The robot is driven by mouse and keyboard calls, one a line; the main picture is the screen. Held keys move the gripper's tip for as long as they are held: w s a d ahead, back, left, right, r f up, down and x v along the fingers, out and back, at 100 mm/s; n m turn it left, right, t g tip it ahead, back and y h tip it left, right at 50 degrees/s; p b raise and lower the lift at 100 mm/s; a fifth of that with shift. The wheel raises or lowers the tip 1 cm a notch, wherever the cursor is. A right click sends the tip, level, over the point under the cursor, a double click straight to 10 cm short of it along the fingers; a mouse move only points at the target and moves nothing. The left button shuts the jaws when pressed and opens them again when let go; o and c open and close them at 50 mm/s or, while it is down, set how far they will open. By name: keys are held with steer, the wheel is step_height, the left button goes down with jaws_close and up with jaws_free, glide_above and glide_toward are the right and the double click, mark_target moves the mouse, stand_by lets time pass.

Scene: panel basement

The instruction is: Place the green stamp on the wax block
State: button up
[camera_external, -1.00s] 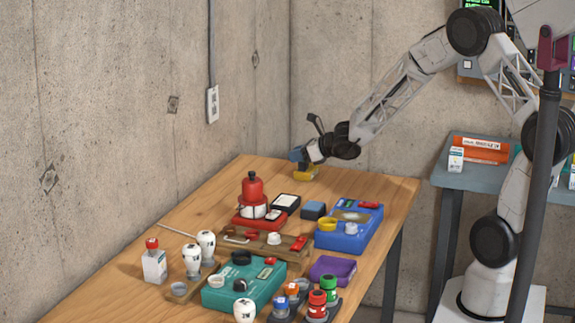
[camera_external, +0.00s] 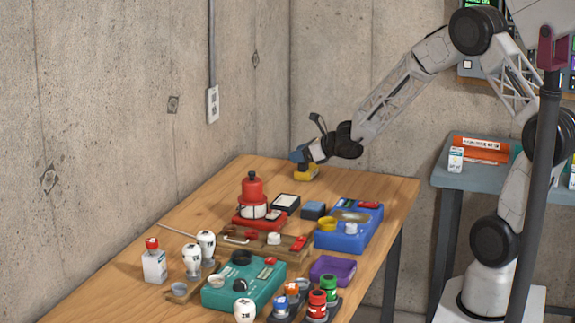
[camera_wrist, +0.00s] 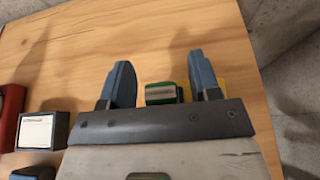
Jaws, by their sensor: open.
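My gripper (camera_wrist: 163,77) is open at the far end of the wooden table, its two blue fingers apart. In the wrist view a small green block with a greyish top (camera_wrist: 163,94) lies between the fingers, with a gap on each side; I cannot tell for sure whether it is the green stamp. A yellow piece (camera_wrist: 221,87) shows beside the right finger; in the external view a yellow block (camera_external: 306,173) is under my gripper (camera_external: 301,157). Which item is the wax block is unclear. A green-capped piece (camera_external: 328,283) stands at the near right.
A teal case (camera_external: 222,295), white-headed pieces and a purple tray (camera_external: 322,268) crowd the near part. Bare wood surrounds my gripper.

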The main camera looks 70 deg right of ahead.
steer(key=v, duration=1.1)
steer(key=shift+r, duration=0.15)
stand_by(0.4)
steer(key=s+a+r+n+g+y, duration=0.2)
steer(key=s+a+r+n, duration=0.1)
steer(key=a+n, duration=0.35)
steer(key=s+a+r+n+g+y, duration=0.1)
steer(key=s+a+r+n+y, duration=0.15)
steer(key=a+n, duration=0.4)
steer(key=s+a+r+n+g+y, duration=0.2)
steer(key=s+a+r+n, duration=0.25)
steer(key=a, duration=0.45)
steer(key=s+a+r+n+g+h, duration=0.1)
steer(key=s+n+g+h, duration=0.2)
steer(key=s+n, duration=0.6)
steer(key=s+a+r+n+g+h, duration=0.1)
steer(key=s+a+n+g+h, duration=0.1)
steer(key=s+n, duration=0.7)
steer(key=shift+s+a+r+g+h, duration=0.3)
steer(key=shift+s+g+h, duration=0.2)
steer(key=shift+s+h, duration=0.45)
